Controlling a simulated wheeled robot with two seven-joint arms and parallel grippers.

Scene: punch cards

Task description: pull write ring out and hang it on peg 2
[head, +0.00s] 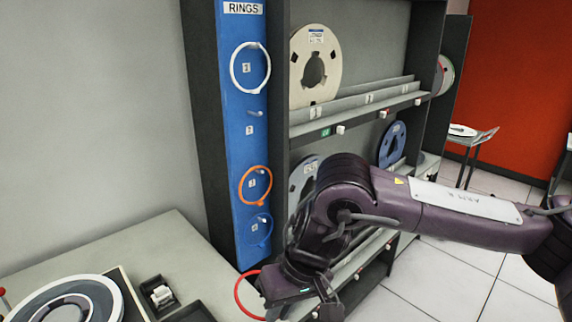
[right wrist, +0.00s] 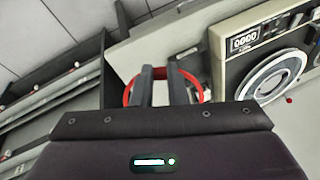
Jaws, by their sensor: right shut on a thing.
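A red ring (head: 242,296) shows at the bottom of the head view, partly hidden by my right gripper (head: 285,290). In the right wrist view the same red ring (right wrist: 127,93) shows around and behind the two fingers (right wrist: 163,76), which are shut on it. The ring looks clear of the tape reel. Peg 2 (head: 256,113) sticks out bare from the blue RINGS board (head: 238,150), above and left of my right gripper. A white ring (head: 235,68) hangs above it on peg 1. My left gripper is not in view.
An orange ring (head: 242,188) and a blue ring (head: 268,232) hang below peg 2. Shelves with reels (head: 300,75) stand right of the board. A desk (head: 140,245) holds a tape reel (head: 108,296) at lower left. Open space lies before the board.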

